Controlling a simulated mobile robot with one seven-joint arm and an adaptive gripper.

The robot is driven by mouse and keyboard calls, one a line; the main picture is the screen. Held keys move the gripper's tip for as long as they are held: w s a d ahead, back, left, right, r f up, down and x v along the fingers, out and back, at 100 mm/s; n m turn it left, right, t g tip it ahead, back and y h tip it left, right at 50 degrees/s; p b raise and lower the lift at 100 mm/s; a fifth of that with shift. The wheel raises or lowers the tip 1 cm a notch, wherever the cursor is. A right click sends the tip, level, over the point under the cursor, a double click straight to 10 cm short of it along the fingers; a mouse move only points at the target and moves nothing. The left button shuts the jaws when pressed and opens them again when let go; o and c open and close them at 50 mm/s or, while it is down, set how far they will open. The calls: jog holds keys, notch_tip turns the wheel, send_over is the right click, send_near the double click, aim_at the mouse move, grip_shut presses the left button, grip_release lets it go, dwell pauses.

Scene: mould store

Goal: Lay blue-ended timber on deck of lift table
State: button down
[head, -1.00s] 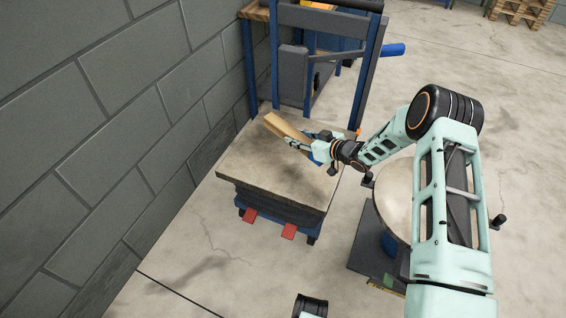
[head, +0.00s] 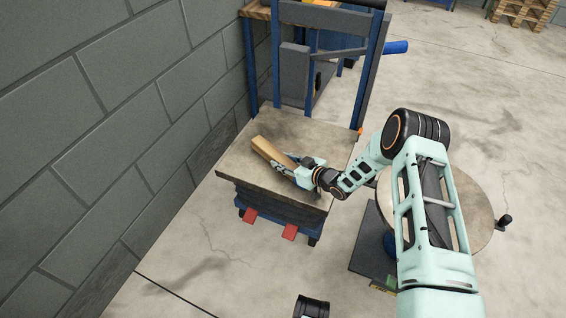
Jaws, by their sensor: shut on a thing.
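The timber (head: 268,152) is a light brown bar in my gripper, over the left-middle part of the lift table's deck. Its blue end shows only faintly, if at all, beside the fingers. My gripper (head: 286,166) is shut on the timber near its lower right end, reaching in from the right. The lift table (head: 240,175) has a worn grey-beige deck, a dark blue frame and red pedals. The timber looks low over the deck; I cannot tell whether it touches.
A blue upright frame (head: 361,85) with a handle stands behind the deck. A grey block wall (head: 110,130) runs along the left. A round table (head: 470,205) stands right of the lift table. Open concrete floor lies in front.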

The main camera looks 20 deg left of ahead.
jog(key=shift+f, duration=0.15)
jog(key=c, duration=1.4)
grip_release()
jog(key=shift+r, duration=0.2)
jog(key=shift+s+d+r, duration=0.15)
jog(key=shift+d, duration=0.15)
jog(key=p+v, duration=0.3)
jog(key=v, duration=0.8)
jog(key=shift+s+d+r, duration=0.1)
jog(key=shift+d, duration=0.05)
